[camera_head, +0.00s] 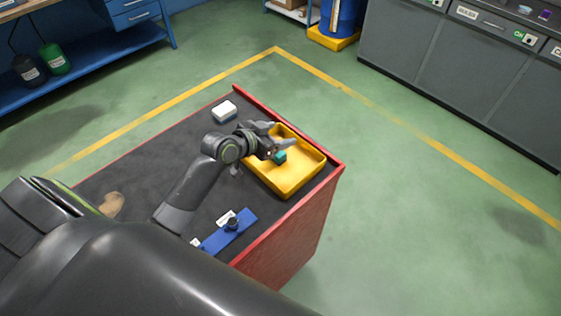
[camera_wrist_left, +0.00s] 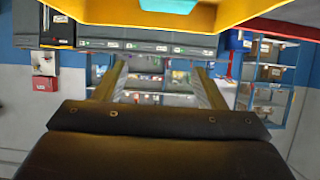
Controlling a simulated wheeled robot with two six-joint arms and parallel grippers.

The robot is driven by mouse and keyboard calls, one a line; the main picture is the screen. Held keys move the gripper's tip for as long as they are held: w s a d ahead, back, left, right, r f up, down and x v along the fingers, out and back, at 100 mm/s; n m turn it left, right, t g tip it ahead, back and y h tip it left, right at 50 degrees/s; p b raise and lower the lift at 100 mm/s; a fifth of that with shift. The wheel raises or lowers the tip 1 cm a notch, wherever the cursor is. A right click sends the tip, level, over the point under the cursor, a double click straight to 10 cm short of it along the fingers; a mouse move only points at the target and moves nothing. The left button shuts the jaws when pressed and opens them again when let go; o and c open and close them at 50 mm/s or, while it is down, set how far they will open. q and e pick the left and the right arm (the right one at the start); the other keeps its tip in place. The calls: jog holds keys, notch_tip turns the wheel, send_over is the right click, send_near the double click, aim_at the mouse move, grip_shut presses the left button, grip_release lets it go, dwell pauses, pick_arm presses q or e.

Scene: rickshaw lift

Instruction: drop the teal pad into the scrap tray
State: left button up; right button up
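The scrap tray (camera_head: 309,173) is a yellow rectangular tray at the far right corner of the red-edged cart top. The small teal pad (camera_head: 280,157) shows inside the tray's outline, near its left side; I cannot tell whether it touches the tray floor. My left gripper (camera_head: 281,135) is above the tray with its fingers spread and nothing between them. In the left wrist view the open fingers (camera_wrist_left: 162,82) are empty, with the teal pad (camera_wrist_left: 168,5) and the yellow tray (camera_wrist_left: 110,12) at the top edge. My right gripper is not in view.
The dark cart top (camera_head: 150,160) also bears a white and grey block (camera_head: 224,111), a blue plate with a dark knob (camera_head: 230,232), and a tan object (camera_head: 112,204). A blue workbench (camera_head: 90,60) stands at the far left, grey cabinets (camera_head: 450,70) at the upper right.

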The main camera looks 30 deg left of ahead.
pick_arm(q)
jog(key=shift+o, duration=0.3)
jog(key=shift+s+a, duration=0.1)
jog(key=shift+s, duration=0.1)
jog(key=b+v, duration=0.1)
jog(key=v, duration=1.6)
jog(key=shift+r, duration=0.15)
